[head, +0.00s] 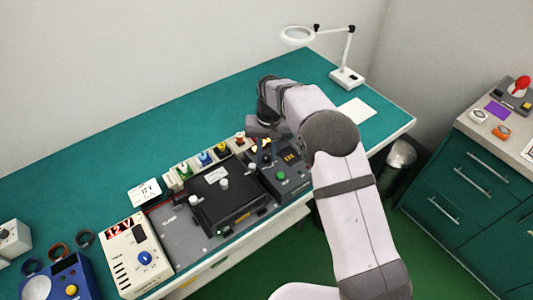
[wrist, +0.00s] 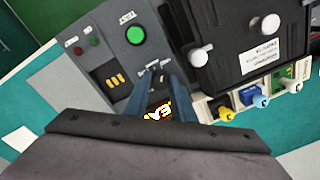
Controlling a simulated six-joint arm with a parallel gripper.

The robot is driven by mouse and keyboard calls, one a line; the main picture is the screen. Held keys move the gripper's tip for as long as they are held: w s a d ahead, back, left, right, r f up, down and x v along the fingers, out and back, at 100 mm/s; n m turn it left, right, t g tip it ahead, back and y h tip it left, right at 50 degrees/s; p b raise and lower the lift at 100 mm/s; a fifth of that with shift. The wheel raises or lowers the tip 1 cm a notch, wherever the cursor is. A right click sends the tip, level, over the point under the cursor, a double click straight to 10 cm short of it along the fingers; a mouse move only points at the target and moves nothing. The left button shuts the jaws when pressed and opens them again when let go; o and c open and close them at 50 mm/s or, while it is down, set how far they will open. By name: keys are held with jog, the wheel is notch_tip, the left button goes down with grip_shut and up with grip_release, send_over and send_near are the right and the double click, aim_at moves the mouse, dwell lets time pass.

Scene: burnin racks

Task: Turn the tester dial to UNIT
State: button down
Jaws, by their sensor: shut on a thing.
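The tester is a dark grey box (head: 291,182) at the right end of the bench row, with a green button and a small amber display. In the wrist view the tester (wrist: 95,55) fills the upper left, with its green button (wrist: 135,35) and amber bars (wrist: 115,79). My gripper (wrist: 158,68) reaches down to the tester panel between the display and the black fixture, its fingers shut on the dial. The dial is mostly hidden by the fingers, so its setting cannot be read. In the head view my gripper (head: 267,157) stands over the tester's left side, and the dial is hidden.
A black fixture (head: 235,203) with pale knobs stands left of the tester. Several coloured modules (head: 205,159) line its back. A power unit (head: 125,262) reading 12 V is further left. A magnifier lamp (head: 346,78) and white sheet (head: 356,111) are at the back right.

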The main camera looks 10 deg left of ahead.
aim_at(268, 157)
jog(key=shift+r, duration=0.1)
dwell(0.3)
jog(key=c, duration=1.5)
grip_release()
jog(key=shift+d+r+b, duration=0.15)
jog(key=shift+r+b, duration=1.1)
jog(key=shift+r, duration=2.4)
jog(key=shift+d, duration=0.1)
